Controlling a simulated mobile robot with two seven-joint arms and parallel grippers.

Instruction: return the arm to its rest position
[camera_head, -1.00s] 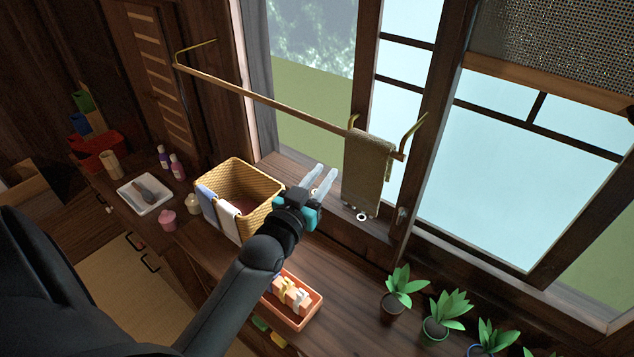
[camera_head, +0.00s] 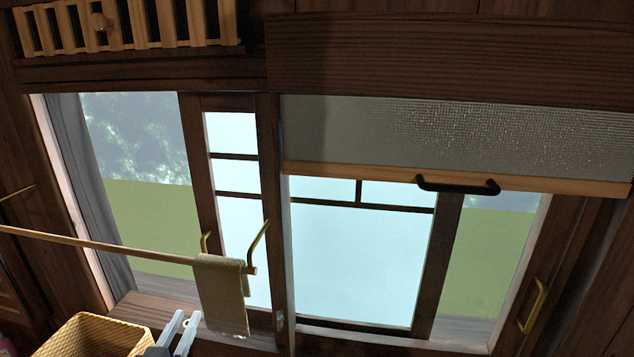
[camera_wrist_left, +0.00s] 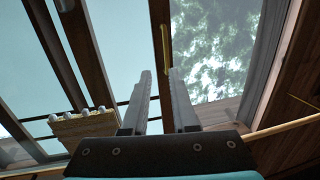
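My left gripper (camera_head: 178,335) is at the bottom edge of the head view, just right of the woven basket (camera_head: 95,338) and lower left of the hanging towel (camera_head: 222,295). Its two pale fingers stand apart with nothing between them. In the left wrist view, the gripper (camera_wrist_left: 160,85) also shows open and empty, with the window behind it. The rest of the left arm is below the head picture. My right gripper is not in view.
A wooden rail (camera_head: 110,245) carries the towel in front of the window. The towel (camera_wrist_left: 85,126) is left of the fingers in the wrist view. A blind (camera_head: 460,135) with a dark handle (camera_head: 458,186) covers the upper right window.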

